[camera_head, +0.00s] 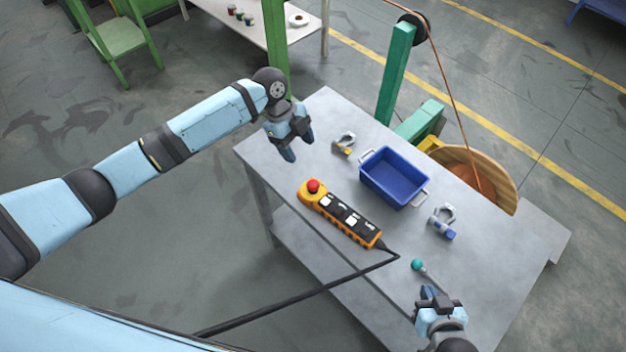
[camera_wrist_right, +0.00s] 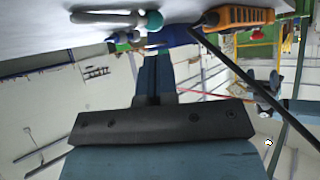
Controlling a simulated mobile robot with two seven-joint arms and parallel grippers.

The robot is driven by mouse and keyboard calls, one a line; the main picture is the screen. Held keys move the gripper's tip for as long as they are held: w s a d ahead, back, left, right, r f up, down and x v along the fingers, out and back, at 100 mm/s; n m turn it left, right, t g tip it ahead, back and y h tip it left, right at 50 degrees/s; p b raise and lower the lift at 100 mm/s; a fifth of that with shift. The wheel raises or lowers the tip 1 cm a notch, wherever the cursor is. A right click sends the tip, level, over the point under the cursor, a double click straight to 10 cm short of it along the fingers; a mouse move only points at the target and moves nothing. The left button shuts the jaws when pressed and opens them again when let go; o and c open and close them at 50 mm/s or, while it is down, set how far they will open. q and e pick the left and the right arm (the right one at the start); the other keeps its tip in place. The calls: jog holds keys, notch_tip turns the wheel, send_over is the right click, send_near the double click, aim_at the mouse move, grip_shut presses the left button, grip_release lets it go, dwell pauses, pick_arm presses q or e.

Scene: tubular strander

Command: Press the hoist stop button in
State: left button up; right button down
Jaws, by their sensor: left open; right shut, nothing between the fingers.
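The yellow hoist pendant (camera_head: 340,215) lies on the grey table with a red stop button (camera_head: 313,185) at its far left end and several dark and white buttons along its face.
A blue bin (camera_head: 393,178) stands behind the pendant, between two shackles (camera_head: 344,143) (camera_head: 443,220). A teal-knobbed tool (camera_head: 418,265) lies close to my right gripper. A black cable (camera_head: 300,296) runs from the pendant's near end to the lower left. Bare tabletop surrounds the pendant.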

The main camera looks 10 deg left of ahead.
pick_arm(q)
jog(key=r, duration=0.1)
pick_arm(e)
jog(key=shift+s+d, duration=0.1)
jog(key=shift+d, duration=0.05)
pick_arm(q)
send_over(312, 183)
jog(key=w+a, duration=0.1)
jog(key=a, duration=0.1)
jog(key=shift+m, duration=0.4)
notch_tip(312, 183, down, 8)
jog(key=shift+r, duration=0.25)
pick_arm(e)
jog(key=shift+a+r, duration=0.15)
jog(key=shift+a, duration=0.05)
pick_arm(q)
jog(key=b+x, duration=0.2)
jog(key=x, duration=0.2)
jog(key=shift+a+f+b, duration=0.15)
jog(key=shift+b, duration=0.15)
pick_arm(e)
jog(key=shift+f+n, duration=0.3)
jog(key=shift+f, duration=0.55)
pick_arm(q)
jog(key=shift+d+f, duration=0.25)
jog(key=shift+f, duration=0.15)
pick_arm(e)
jog(key=shift+f, duration=0.3)
pick_arm(q)
jog(key=shift+s, duration=0.1)
